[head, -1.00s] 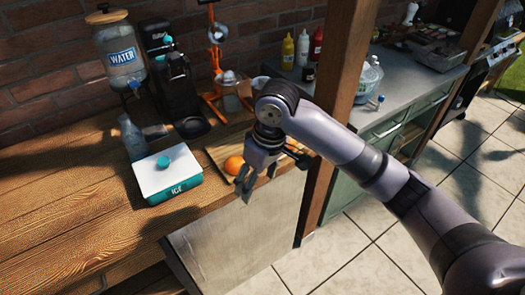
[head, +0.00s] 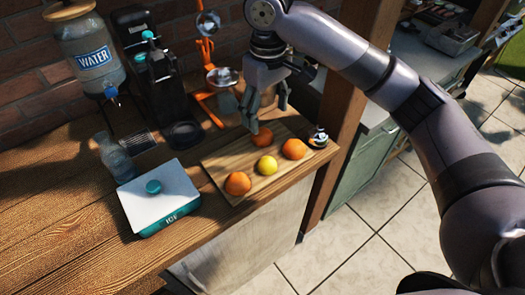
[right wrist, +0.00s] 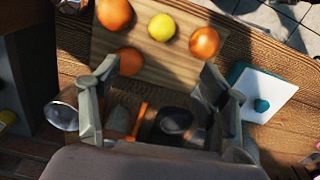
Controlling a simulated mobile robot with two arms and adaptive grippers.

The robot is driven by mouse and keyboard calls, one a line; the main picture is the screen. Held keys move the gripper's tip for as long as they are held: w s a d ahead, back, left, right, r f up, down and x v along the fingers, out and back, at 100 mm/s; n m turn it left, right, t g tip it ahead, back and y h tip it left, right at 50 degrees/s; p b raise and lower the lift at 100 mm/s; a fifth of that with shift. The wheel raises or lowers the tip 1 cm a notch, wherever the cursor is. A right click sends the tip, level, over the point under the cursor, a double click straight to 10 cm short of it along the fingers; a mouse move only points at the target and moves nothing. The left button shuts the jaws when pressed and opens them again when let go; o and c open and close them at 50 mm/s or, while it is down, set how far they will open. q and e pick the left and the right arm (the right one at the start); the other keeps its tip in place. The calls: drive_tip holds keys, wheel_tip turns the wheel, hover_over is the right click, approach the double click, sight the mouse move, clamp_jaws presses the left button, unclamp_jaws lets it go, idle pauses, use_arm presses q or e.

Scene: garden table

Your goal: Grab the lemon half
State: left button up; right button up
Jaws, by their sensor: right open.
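The lemon half (head: 266,165) is the small yellow round piece on the wooden cutting board (head: 217,164). I cannot tell its cut face. Oranges lie around it: one to the left (head: 237,183), one behind (head: 262,137) and one to the right (head: 294,149). My right gripper (head: 268,119) is open and empty, pointing down above the back part of the board, behind the lemon half. In the right wrist view the lemon half (right wrist: 161,27) lies beyond the fingertips of the open gripper (right wrist: 158,70), not between them. My left gripper is not in view.
A white and teal ice box (head: 160,198) stands left of the board. An orange juicer (head: 212,95), a black machine (head: 163,80) and a water dispenser (head: 87,55) stand behind. A wooden post (head: 338,125) rises at the right. The front-left tabletop is clear.

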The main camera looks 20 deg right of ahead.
drive_tip(key=p, duration=0.1)
hover_over(268, 160)
wheel_tip(268, 160, down, 8)
drive_tip(key=shift+a, duration=0.1)
wheel_tip(268, 160, down, 3)
drive_tip(key=shift+w+r+p, duration=0.15)
drive_tip(key=shift+p, duration=0.25)
drive_tip(key=shift+f, duration=0.5)
drive_tip(key=shift+f+p, duration=0.35)
drive_tip(key=shift+p, duration=0.05)
wheel_tip(268, 160, down, 4)
drive_tip(key=shift+r+p, duration=0.15)
drive_tip(key=shift+p, duration=0.4)
drive_tip(key=shift+f, duration=0.3)
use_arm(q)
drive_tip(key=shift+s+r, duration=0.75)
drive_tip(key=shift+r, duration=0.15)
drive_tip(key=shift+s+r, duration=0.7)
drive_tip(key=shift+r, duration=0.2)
use_arm(e)
drive_tip(key=c, duration=1.3)
